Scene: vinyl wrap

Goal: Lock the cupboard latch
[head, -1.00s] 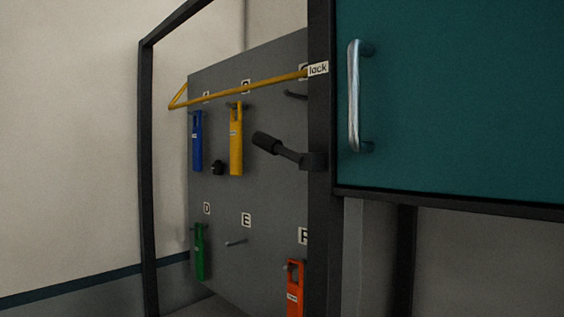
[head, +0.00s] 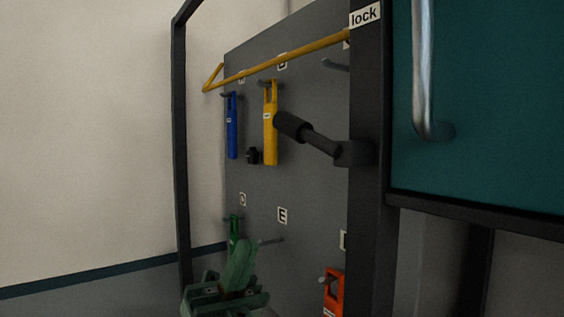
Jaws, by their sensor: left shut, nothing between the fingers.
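The cupboard latch (head: 320,142) is a black lever with a thick round grip. It is mounted on the dark post left of the teal cupboard door (head: 480,110) and points left and slightly up from its pivot. A white "lock" label (head: 365,16) is on the post above it. My left gripper (head: 242,248) is at the bottom of the head view, below and left of the latch and apart from it. It is green, shut and empty, and hides part of a green tag. My right gripper is not in view.
A grey pegboard (head: 310,200) stands behind the latch, with a blue tag (head: 232,128), a yellow tag (head: 270,135), a green tag (head: 234,228) and an orange tag (head: 334,290). A yellow bar (head: 280,65) crosses above. The door has a metal handle (head: 423,70).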

